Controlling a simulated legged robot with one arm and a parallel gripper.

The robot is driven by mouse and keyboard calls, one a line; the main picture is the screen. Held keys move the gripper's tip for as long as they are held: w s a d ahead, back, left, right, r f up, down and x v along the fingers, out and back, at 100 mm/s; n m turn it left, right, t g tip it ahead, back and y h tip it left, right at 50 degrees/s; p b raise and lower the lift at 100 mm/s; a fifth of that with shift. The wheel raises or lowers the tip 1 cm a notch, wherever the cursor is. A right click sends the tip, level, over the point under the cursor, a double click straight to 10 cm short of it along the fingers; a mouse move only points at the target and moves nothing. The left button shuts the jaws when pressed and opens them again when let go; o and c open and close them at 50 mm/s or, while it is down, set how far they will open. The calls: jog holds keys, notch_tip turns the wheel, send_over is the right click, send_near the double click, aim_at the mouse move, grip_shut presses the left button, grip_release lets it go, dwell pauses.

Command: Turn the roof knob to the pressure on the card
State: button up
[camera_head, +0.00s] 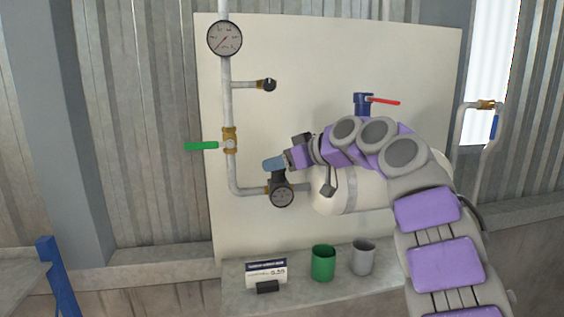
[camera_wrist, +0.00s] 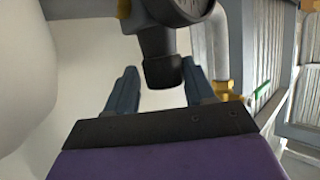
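The black regulator knob (camera_wrist: 162,72) sits on a dark regulator body with a small round gauge (camera_head: 282,195) on the pipe left of the white tank (camera_head: 362,190). My gripper (camera_wrist: 160,68) is open, its two blue-grey fingers apart on either side of the knob's end with gaps visible on both sides. In the head view my gripper (camera_head: 274,163) is just above the regulator and hides the knob. The card (camera_head: 266,271) stands on the ledge below; its printed number is too small to read surely.
A larger gauge (camera_head: 225,38) tops the pipe. A green lever valve (camera_head: 203,146), a small black-knobbed valve (camera_head: 267,85) and a red lever valve (camera_head: 383,100) are nearby. A green cup (camera_head: 323,263) and a grey cup (camera_head: 362,257) stand on the ledge (camera_head: 310,288).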

jog(key=shift+a, duration=0.5)
jog(key=shift+c, duration=1.4)
jog(key=shift+d+f, duration=0.1)
jog(key=c, duration=0.4)
jog(key=shift+o, duration=0.2)
jog(key=b, duration=0.3)
jog(key=shift+a+f+m+t+h+b, duration=0.2)
jog(key=shift+f+m+t+h+b, duration=0.05)
jog(key=shift+m+t+h+b, duration=0.15)
jog(key=shift+m+t+h+b, duration=0.3)
jog(key=shift+m+t+b, duration=0.1)
jog(key=shift+b, duration=0.5)
jog(key=shift+d+m+t+h+b, duration=0.15)
jog(key=shift+m+t+h+b, duration=0.35)
jog(key=shift+m+t+h, duration=0.15)
jog(key=shift+r+m+t+h, duration=0.2)
jog(key=shift+m+t+h, duration=0.35)
jog(key=shift+m+h, duration=0.3)
jog(key=shift+m+t+h+p, duration=0.3)
jog(key=shift+m+h+p, duration=0.2)
jog(key=shift+m+p, duration=0.1)
